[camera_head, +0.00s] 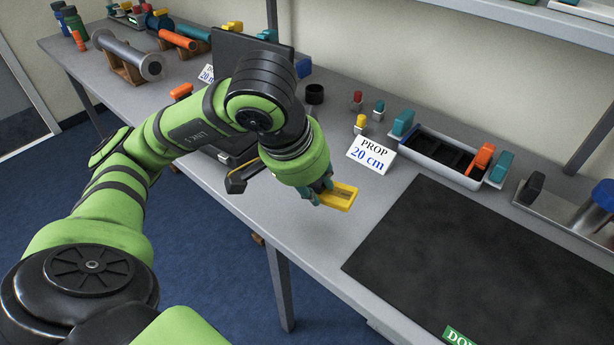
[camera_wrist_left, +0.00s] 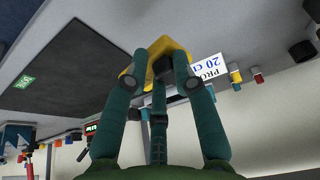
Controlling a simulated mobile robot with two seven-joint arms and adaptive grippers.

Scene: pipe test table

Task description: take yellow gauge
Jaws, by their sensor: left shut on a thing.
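The yellow gauge (camera_head: 341,196) is a small yellow block-like piece with an opening, seen in the head view at the end of my left arm. My left gripper (camera_head: 326,190) is shut on it and holds it over the grey table, left of the black mat. In the left wrist view the yellow gauge (camera_wrist_left: 160,62) sits between the green fingers of my left gripper (camera_wrist_left: 165,75). The fingers hide part of it. My right gripper is not in view.
A white card reading "PROP 20 cm" (camera_head: 371,155) stands behind the gauge. A black mat (camera_head: 480,250) covers the table at right. A tray with coloured handles (camera_head: 440,152) stands at the back. A pipe (camera_head: 127,55) rests on supports at far left.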

